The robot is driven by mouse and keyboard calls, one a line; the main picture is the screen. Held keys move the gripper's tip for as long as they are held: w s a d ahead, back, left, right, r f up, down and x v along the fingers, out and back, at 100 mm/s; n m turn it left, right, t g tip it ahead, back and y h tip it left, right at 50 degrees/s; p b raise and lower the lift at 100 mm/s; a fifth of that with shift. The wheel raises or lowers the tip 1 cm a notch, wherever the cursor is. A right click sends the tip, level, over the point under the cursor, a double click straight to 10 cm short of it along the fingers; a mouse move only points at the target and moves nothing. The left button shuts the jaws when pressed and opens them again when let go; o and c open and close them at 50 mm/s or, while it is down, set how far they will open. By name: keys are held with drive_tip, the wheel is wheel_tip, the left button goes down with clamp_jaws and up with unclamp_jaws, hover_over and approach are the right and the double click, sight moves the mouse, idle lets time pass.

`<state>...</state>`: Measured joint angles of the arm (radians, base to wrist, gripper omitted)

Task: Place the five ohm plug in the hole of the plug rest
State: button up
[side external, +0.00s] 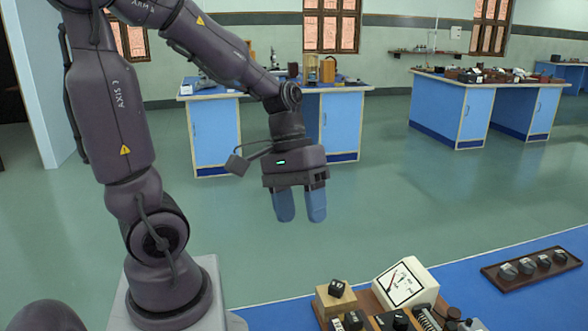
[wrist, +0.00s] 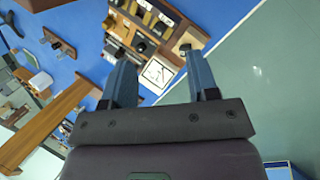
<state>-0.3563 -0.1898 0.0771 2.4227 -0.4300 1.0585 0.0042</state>
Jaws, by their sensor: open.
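My gripper (side external: 300,219) hangs over the floor, fingers down, well above and behind the blue bench. Its two blue fingers are apart with nothing between them; they also show in the wrist view (wrist: 157,56). A dark wooden strip (side external: 492,273) at the right of the bench carries several dark round-topped pieces (side external: 526,265). A light wooden block (side external: 322,304) with a black knob (side external: 337,287) on top stands at the left end of the apparatus. I cannot read any label, so I cannot tell which piece is the five ohm plug or which is the plug rest.
A white slanted meter (side external: 402,287) stands on a wooden board among black knobs and a coil, cut off by the lower edge; the meter also shows in the wrist view (wrist: 157,74). Bare blue bench (side external: 465,284) lies between meter and strip. A long wooden piece (wrist: 45,122) crosses the wrist view.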

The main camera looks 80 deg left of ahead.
drive_tip(key=s+d+r+m+t+y, duration=0.1)
drive_tip(key=d+r+m+t+y, duration=0.2)
drive_tip(key=r+m, duration=0.4)
drive_tip(key=shift+s+r+m+t+y, duration=0.35)
drive_tip(key=shift+r+t+y, duration=0.25)
drive_tip(key=shift+t+y, duration=0.25)
